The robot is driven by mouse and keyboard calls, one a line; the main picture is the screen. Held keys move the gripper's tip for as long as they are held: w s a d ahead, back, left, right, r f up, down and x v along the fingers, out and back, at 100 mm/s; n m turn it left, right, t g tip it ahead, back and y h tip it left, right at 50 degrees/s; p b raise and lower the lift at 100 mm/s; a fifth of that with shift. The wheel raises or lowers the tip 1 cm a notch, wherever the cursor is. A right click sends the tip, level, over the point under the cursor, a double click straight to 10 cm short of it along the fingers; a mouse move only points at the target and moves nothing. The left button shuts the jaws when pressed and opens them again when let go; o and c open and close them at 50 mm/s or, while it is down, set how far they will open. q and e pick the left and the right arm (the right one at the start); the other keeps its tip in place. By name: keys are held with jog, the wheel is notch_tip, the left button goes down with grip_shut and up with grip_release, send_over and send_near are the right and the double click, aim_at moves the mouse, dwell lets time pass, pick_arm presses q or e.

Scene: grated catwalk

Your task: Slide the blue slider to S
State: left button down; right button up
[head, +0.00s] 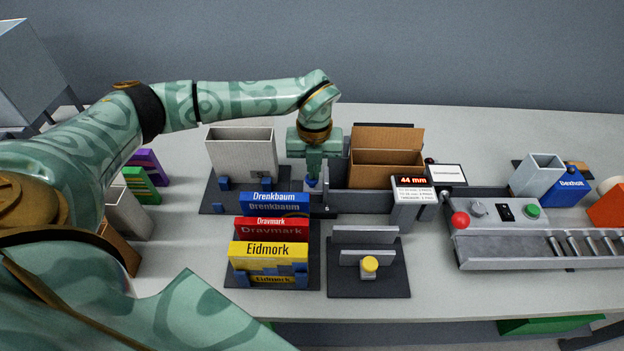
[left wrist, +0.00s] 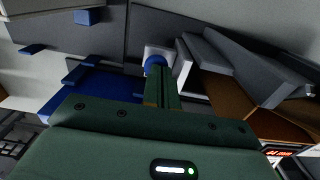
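The blue slider's round knob (head: 311,183) sits low on the dark fixture, between the grey bin and the cardboard box. In the left wrist view the blue knob (left wrist: 155,64) is right at my fingertips, in front of a pale block. My left gripper (head: 313,176) points straight down over it, fingers close together, and appears shut on the knob. The fingers partly hide it. A display (head: 411,181) to the right reads 44 mm in red, with small lines below that I cannot read. No S mark is legible. My right gripper is not in view.
A grey bin (head: 241,150) stands left of the gripper and an open cardboard box (head: 385,172) right of it. Drenkbaum (head: 274,203), Draymark and Eidmork boxes stand in front. A yellow-knobbed fixture (head: 369,266) and a roller conveyor (head: 540,248) are nearer the right.

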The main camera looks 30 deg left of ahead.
pick_arm(q)
jog(key=shift+w+d, duration=0.5)
jog(key=shift+d, duration=0.3)
jog(key=shift+w+d, duration=0.45)
jog(key=shift+d, duration=0.3)
jog(key=shift+r, duration=0.15)
notch_tip(320, 180, up, 6)
jog(key=p, duration=0.5)
dwell(0.5)
jog(key=shift+f, duration=0.2)
